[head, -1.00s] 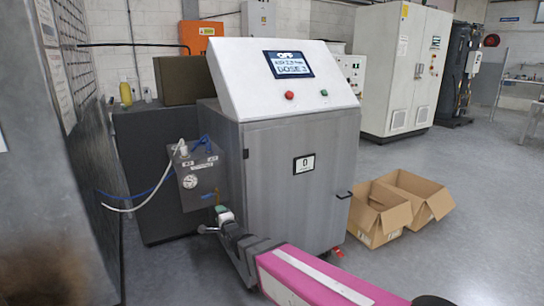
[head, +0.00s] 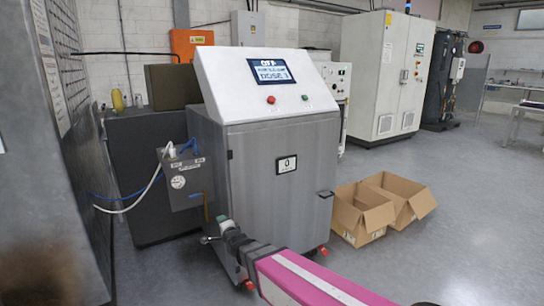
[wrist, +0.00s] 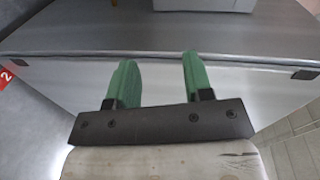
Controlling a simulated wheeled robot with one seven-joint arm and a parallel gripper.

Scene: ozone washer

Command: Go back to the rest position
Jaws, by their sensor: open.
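My gripper (head: 222,221) is in front of the lower left part of the grey ozone washer cabinet (head: 260,190) in the head view, at the end of my pink and black arm. In the wrist view, the two green fingers of my gripper (wrist: 158,68) stand apart with nothing between them.
A grey box with a gauge (head: 185,180), hose and blue tubes is at the cabinet's left. Two open cardboard boxes (head: 361,222) lie on the floor to the right. A tall white cabinet (head: 383,75) stands behind. A dark grey wall is at far left.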

